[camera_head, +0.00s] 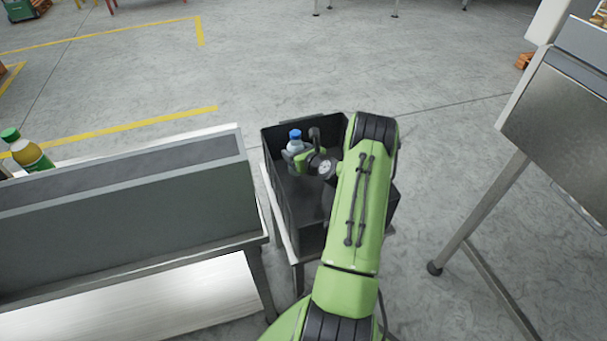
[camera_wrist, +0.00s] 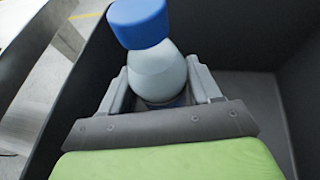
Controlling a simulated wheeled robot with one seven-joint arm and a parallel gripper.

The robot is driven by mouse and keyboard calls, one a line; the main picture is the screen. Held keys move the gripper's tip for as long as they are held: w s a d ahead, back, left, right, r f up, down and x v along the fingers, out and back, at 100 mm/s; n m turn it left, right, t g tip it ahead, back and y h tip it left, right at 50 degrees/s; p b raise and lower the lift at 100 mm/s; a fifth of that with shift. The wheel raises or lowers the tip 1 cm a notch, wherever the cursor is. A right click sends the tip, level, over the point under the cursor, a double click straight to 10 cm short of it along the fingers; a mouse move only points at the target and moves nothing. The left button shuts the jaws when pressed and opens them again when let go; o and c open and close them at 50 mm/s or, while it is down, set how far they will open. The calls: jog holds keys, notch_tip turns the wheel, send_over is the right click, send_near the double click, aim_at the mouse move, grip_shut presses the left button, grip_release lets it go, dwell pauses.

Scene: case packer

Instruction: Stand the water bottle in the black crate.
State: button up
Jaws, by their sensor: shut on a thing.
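The water bottle (camera_head: 295,145) has a blue cap and a pale body. In the head view it is upright inside the outline of the black crate (camera_head: 282,205), near its far left corner. My gripper (camera_head: 304,157) is shut on the bottle. In the wrist view the bottle (camera_wrist: 158,75) stands between the two grey fingers of my gripper (camera_wrist: 160,92), with crate walls (camera_wrist: 235,35) around it. The bottle's base is hidden, so I cannot tell whether it touches the crate floor. My arm covers the crate's right part.
The crate sits on a small stand beside a grey conveyor (camera_head: 130,225) on the left. A bottle with a green cap (camera_head: 27,150) is on that conveyor's far side. A metal machine (camera_head: 565,120) stands at the right. The crate floor beside the bottle looks empty (camera_wrist: 250,95).

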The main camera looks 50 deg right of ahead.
jog(key=shift+f+b, duration=0.75)
jog(key=shift+f, duration=1.55)
jog(key=o, duration=1.3)
jog(key=shift+c, duration=0.2)
jog(key=shift+r, duration=0.25)
jog(key=p+v, duration=0.2)
jog(key=v, duration=1)
jog(key=shift+f+p, duration=0.2)
jog(key=shift+p, duration=0.1)
